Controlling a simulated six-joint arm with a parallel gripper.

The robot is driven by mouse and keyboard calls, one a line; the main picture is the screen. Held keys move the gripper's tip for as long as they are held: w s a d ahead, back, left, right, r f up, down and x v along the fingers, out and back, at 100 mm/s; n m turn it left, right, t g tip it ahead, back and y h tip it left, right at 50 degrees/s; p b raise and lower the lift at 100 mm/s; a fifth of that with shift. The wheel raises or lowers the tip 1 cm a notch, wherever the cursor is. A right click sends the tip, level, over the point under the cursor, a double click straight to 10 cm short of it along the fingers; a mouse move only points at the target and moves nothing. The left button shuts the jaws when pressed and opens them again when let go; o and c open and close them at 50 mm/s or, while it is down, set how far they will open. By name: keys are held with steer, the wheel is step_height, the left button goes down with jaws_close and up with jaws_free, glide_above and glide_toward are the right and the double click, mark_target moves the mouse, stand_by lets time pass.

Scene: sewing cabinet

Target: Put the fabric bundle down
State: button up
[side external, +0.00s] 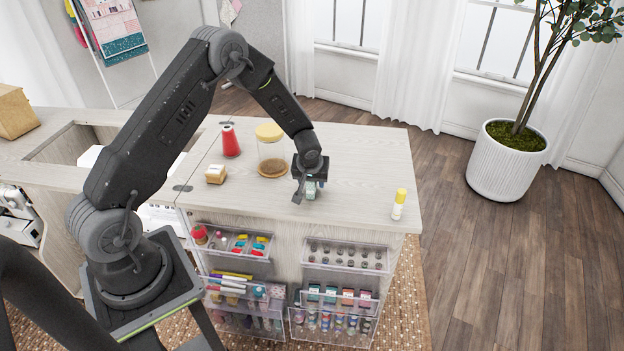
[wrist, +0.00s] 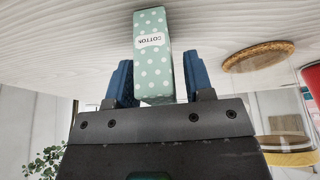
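The fabric bundle (wrist: 152,68) is pale green with white dots and a white label reading "COTTON". In the wrist view it stands between the two blue fingers of my gripper (wrist: 159,85), with a finger close against each side. In the side external view my gripper (side external: 311,183) points down at the pale wooden tabletop (side external: 357,160), right of the glass jar. The bundle (side external: 312,188) shows there only as a small green patch, mostly hidden by the gripper. It is at or just above the tabletop; I cannot tell if it touches.
A glass jar (side external: 272,158) with a yellow lid, a red thread cone (side external: 231,142) and a small tan block (side external: 215,174) stand to the left. A yellow-capped bottle (side external: 399,204) stands near the right front corner. Clear bins (side external: 346,255) hang on the cabinet front. The back right tabletop is clear.

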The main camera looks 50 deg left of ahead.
steer(key=shift+o, duration=0.2)
steer(key=shift+r, duration=0.2)
steer(key=s+d+r+m, duration=0.1)
steer(key=s+d+r, duration=0.15)
steer(key=r, duration=0.45)
steer(key=s+d+r, duration=0.2)
steer(key=s+r, duration=0.1)
steer(key=r, duration=0.4)
steer(key=s+d+r+m, duration=0.1)
steer(key=s+d+r, duration=0.15)
steer(key=r, duration=0.45)
steer(key=s+d+r+m+t+h, duration=0.1)
steer(key=s+d+r+m, duration=0.2)
steer(key=s, duration=0.7)
steer(key=s+d+r+m+t+h, duration=0.1)
steer(key=s+d+r+m+h, duration=0.1)
steer(key=s+d+r+m, duration=0.2)
steer(key=s+d+r, duration=0.3)
steer(key=s, duration=0.3)
steer(key=shift+s+d, duration=0.15)
steer(key=shift+d, duration=0.05)
